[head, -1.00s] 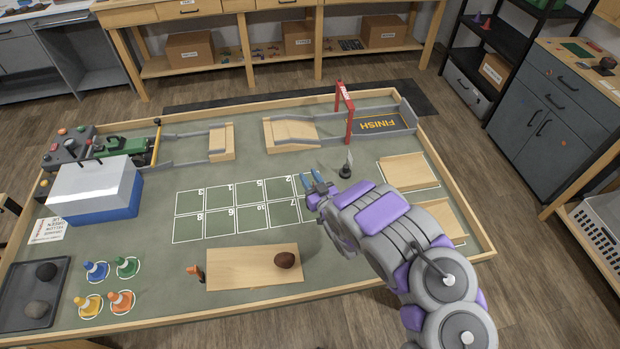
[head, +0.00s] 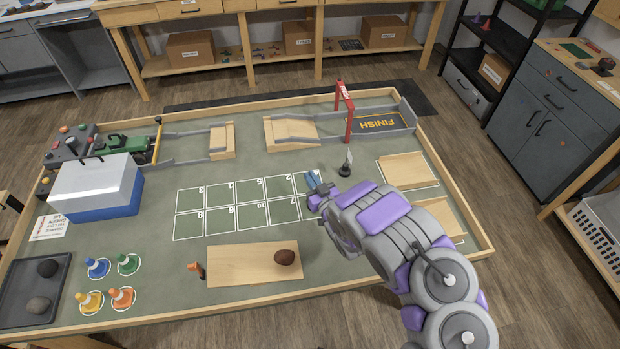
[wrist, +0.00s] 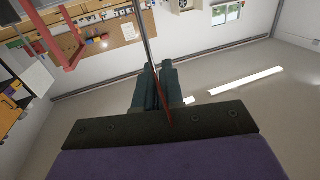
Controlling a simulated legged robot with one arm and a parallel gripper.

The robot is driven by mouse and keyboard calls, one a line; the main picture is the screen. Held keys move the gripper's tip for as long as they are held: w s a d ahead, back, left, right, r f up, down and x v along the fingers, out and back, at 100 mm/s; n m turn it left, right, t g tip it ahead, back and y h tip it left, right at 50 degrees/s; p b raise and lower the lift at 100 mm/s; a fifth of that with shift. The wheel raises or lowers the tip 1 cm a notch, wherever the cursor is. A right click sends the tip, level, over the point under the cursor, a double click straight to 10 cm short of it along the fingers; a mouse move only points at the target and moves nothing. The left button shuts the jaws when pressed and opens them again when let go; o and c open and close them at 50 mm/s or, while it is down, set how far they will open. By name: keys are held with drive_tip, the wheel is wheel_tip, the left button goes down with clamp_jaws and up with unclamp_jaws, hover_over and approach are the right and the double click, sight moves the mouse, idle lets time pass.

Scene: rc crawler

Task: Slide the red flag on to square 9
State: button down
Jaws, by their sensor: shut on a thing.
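My gripper (head: 312,179) is low over the right end of the numbered grid (head: 223,199), its blue fingers together. In the wrist view, my gripper (wrist: 153,82) is shut on a thin pole with a dark red strip (wrist: 169,112), which appears to be the red flag seen nearly edge-on. The flag's base is hidden, and I cannot make the flag out in the head view. The right-end squares are partly covered by my arm, so I cannot clearly read square 9. The readable squares run 3, 1, 5, 2 above and 8, 6, 10, 7 below.
A white flag (head: 348,158) on a dark base stands just right of my fingers. The red finish gate (head: 349,118) and wooden ramp (head: 289,132) lie behind. A wooden board (head: 235,267) with a brown rock (head: 284,257) lies in front. Cones stand front left.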

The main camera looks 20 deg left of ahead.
drive_tip(key=shift+d, duration=0.35)
drive_tip(key=c, duration=1.2)
unclamp_jaws()
drive_tip(key=shift+a+f, duration=0.1)
drive_tip(key=shift+a, duration=0.4)
drive_tip(key=shift+s+d, duration=0.2)
drive_tip(key=shift+d, duration=0.4)
drive_tip(key=shift+p+v, duration=5.7)
drive_tip(key=shift+v, duration=2.45)
drive_tip(key=shift+s+a, duration=0.15)
